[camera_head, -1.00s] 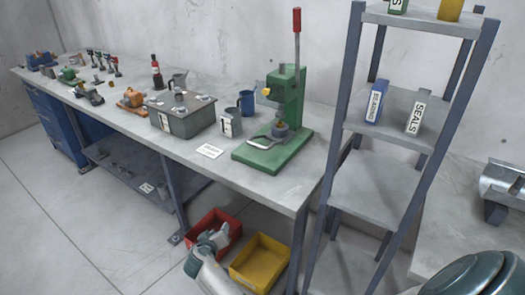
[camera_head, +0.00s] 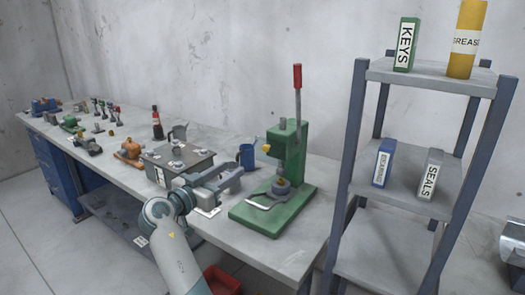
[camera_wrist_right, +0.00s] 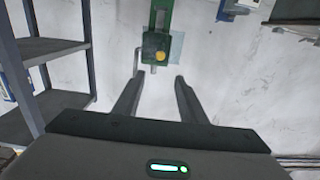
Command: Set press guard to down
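The green press (camera_head: 288,150) stands on the workbench, its red-tipped lever upright. A yellow knob (camera_head: 266,149) sits on its left side, beside a pale see-through panel (camera_head: 261,144) that looks like the raised guard; its outline is faint. In the right wrist view the knob (camera_wrist_right: 160,56) and bluish panel (camera_wrist_right: 177,46) lie ahead of the fingers. My right gripper (camera_head: 233,179) is left of the press over the bench, apart from it. In the wrist view the gripper (camera_wrist_right: 156,84) is open and empty. My left gripper is out of view.
A shelf rack (camera_head: 385,220) with labelled containers stands right. A red bin (camera_head: 222,281) is below the bench (camera_head: 245,248).

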